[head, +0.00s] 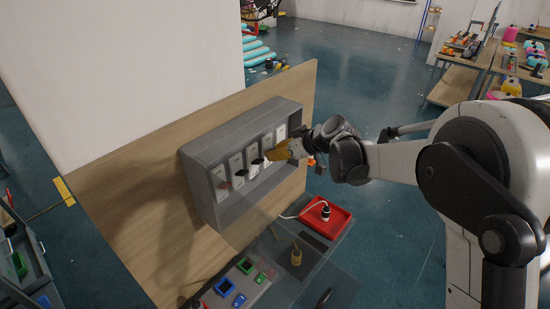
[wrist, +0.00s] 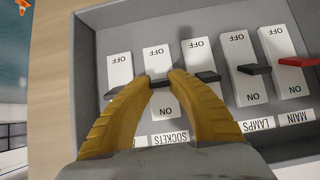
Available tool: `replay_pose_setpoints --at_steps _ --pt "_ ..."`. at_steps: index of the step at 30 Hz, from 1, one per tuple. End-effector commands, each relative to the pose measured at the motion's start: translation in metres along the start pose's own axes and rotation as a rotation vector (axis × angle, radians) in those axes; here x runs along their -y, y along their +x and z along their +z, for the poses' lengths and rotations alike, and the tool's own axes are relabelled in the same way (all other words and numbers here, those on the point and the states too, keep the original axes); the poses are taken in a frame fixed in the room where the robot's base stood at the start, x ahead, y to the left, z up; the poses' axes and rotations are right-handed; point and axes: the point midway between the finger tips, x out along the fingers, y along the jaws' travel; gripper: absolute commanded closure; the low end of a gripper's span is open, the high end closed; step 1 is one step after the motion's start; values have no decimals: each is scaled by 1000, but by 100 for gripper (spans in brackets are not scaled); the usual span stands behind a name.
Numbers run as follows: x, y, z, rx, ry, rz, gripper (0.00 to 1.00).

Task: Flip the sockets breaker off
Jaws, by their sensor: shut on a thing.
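The grey breaker box (head: 204,185) is fixed to a wooden board and holds a row of white switch plates. The sockets breaker (wrist: 155,65) is the second plate from the left there, above the SOCKETS label (wrist: 172,139). Its black lever (wrist: 160,84) sits around the middle of the plate, between OFF and ON. My gripper (wrist: 164,79) has its yellow fingertips shut on this lever, one at each side. In the head view my gripper (head: 270,154) reaches the box from the right and hides the lever.
The main lever (wrist: 297,62) is red, at the far right in the wrist view. A red tray (head: 340,222) with a plug and cord lies below the box. Open floor lies behind.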

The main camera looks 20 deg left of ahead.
Motion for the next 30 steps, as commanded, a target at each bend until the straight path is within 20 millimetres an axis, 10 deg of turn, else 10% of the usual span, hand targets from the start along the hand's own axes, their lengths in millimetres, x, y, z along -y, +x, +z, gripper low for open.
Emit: replay_pose_setpoints --at_steps 30 --pt "-1 19 26 -792 1 1 100"
